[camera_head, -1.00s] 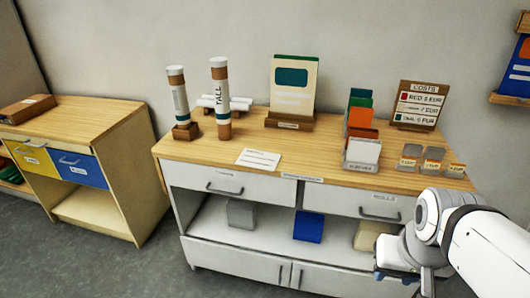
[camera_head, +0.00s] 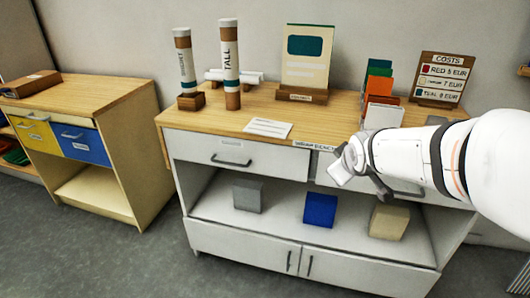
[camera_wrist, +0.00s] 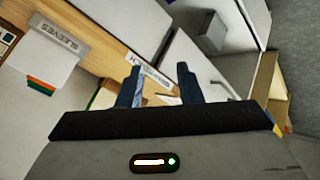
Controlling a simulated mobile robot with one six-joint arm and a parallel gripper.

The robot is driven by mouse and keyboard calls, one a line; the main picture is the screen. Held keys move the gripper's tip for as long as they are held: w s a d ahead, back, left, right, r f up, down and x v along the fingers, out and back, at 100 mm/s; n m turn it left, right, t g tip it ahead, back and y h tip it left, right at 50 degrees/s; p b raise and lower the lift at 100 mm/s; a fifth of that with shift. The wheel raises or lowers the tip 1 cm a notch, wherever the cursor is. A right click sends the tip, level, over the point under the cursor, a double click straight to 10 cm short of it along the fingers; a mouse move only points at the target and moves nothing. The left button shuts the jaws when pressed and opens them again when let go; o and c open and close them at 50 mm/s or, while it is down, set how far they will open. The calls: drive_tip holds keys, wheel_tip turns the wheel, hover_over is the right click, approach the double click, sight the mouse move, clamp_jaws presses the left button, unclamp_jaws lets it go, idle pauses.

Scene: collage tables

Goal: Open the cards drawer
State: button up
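The white cabinet has two closed top drawers. The left drawer (camera_head: 240,158) has a dark bar handle (camera_head: 231,163) and a small label too blurred to read. The right drawer (camera_head: 325,172) is partly covered by my arm, with its handle (camera_head: 405,192) just showing below it. I cannot read the word cards on any drawer. My gripper (camera_head: 338,172) hangs in front of the cabinet near the middle of its top edge. In the wrist view its two fingers (camera_wrist: 160,88) are apart with nothing between them.
The wooden top (camera_head: 215,122) holds two tubes, a paper card (camera_head: 268,128), a poster stand, colored sleeves (camera_head: 380,95) and a costs sign (camera_head: 440,80). Grey, blue and beige boxes sit on the open shelf. A side unit at left has yellow (camera_head: 37,135) and blue (camera_head: 80,145) drawers.

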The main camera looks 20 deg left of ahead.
drive_tip(key=w+a+f+n+t+y+b, duration=0.1)
drive_tip(key=w+a+f+n+y+b, duration=0.1)
drive_tip(key=w+a+f+n+b, duration=0.45)
drive_tip(key=w+a+f+n+t+y+b, duration=0.1)
drive_tip(key=w+a+f+y, duration=0.15)
drive_tip(key=a, duration=0.65)
drive_tip(key=n+y+b, duration=0.5)
drive_tip(key=n+b, duration=0.2)
approach(230, 164)
drive_tip(key=f+x, duration=0.1)
drive_tip(key=x, duration=0.3)
drive_tip(key=shift+t, duration=0.3)
drive_tip(key=x, duration=0.6)
drive_tip(key=shift+w+a+r, duration=0.25)
drive_tip(key=shift+a, duration=0.05)
clamp_jaws()
